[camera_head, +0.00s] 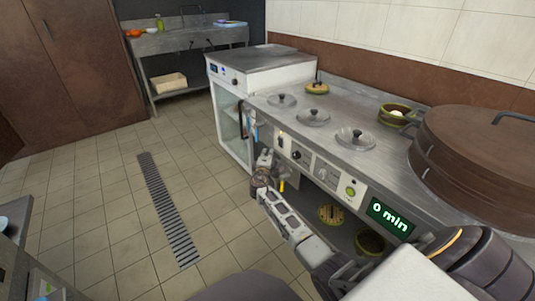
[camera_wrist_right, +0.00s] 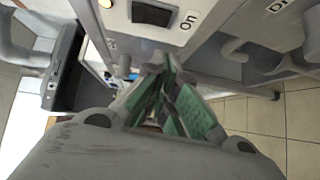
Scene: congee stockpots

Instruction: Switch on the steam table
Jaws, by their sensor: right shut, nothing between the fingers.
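The steam table (camera_head: 358,107) is the long steel counter on the right, with lidded wells in its top and controls along its front panel. In the right wrist view, a black rocker switch (camera_wrist_right: 153,13) sits on the panel beside the printed word ON, near a small lit lamp (camera_wrist_right: 105,4). My right gripper (camera_head: 265,158) is in front of the panel's left part; it also shows in the right wrist view (camera_wrist_right: 156,66). It is shut and empty, its fingertips just below the switch in that picture. I cannot tell whether they touch the panel. My left gripper is out of view.
A large brown round steamer (camera_head: 478,150) stands on the counter at right, above a display (camera_head: 389,217) reading "0 min". A white cabinet (camera_head: 232,135) adjoins the counter's far end. A sink bench (camera_head: 190,40) is at the back.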

